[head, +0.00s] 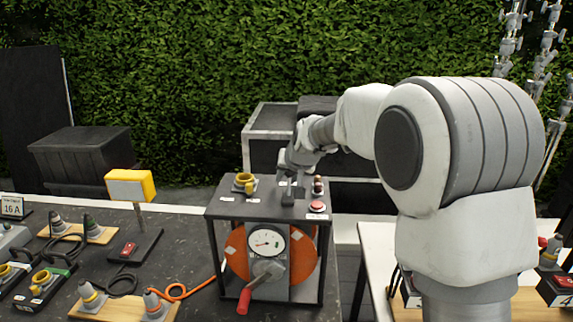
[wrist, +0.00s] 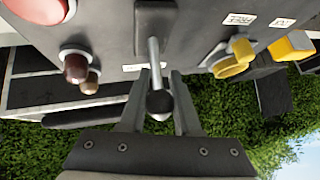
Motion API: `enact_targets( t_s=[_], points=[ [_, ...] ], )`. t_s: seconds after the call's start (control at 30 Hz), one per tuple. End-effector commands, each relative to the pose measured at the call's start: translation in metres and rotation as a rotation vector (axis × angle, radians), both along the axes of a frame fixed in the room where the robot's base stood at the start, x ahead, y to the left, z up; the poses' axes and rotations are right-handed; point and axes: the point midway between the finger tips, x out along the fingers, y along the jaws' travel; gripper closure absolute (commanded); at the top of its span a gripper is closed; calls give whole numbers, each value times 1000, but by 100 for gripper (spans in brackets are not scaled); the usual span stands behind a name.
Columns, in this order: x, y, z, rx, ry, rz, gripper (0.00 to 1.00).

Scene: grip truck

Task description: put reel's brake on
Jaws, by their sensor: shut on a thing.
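The reel (head: 238,254) is an orange drum in a dark frame, with a round dial (head: 266,242) and a red-handled crank (head: 245,300) on its front. A lever (wrist: 153,50) with a silver shaft and a black ball knob (wrist: 159,102) rises from a dark base on the frame's top panel (head: 222,209). My gripper (wrist: 160,76) is shut on this lever, with one finger on each side of it near the knob. In the head view my gripper (head: 291,186) is over the top panel and partly hides the lever.
A hedge stands behind.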

Motion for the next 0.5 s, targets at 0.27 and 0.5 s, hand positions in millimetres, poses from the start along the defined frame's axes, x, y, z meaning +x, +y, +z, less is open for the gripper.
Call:
enact_targets(
  t_s=[0.27,0.5],
  points=[
    [3,0,-1,2,54,1,100],
    [3,0,-3,2,58,-1,100]
  ],
)
